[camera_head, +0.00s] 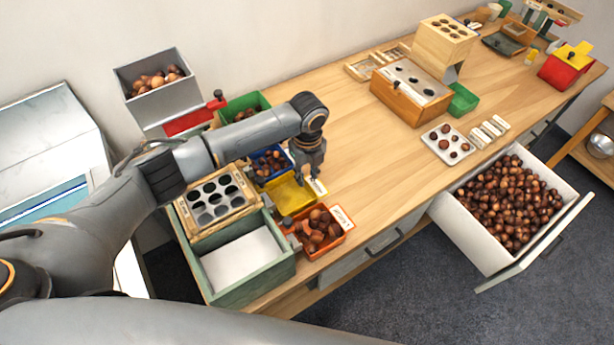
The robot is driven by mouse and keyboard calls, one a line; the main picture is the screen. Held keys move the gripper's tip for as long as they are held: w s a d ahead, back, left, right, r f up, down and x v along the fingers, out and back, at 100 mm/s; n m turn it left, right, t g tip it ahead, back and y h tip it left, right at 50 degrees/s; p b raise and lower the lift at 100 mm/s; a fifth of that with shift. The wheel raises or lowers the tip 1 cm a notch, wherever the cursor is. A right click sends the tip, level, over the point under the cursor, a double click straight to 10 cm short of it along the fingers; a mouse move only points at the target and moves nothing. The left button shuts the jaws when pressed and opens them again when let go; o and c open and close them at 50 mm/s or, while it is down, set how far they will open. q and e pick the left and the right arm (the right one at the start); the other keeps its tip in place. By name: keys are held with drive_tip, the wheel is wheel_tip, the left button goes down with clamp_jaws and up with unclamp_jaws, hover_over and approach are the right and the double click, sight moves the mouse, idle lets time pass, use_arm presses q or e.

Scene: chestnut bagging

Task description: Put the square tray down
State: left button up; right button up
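A white square tray (431,136) with several chestnuts on it lies flat on the table, right of the middle. No gripper touches it. My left gripper (307,177) points down over the yellow bin (285,197), far to the left of the tray. Its fingers look apart, with nothing seen between them. My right gripper is not in view.
Around my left gripper stand an orange bin of chestnuts (320,236), a blue bin (262,178), a green bin (262,101) and a wooden hole board (183,213). An open drawer (462,225) full of chestnuts juts out below the tray. The table's middle (365,160) is clear.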

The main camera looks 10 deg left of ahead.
use_arm(q)
wheel_tip(320, 180, up, 10)
drive_tip(key=shift+r+b, duration=0.2)
drive_tip(key=shift+b, duration=0.1)
idle(0.5)
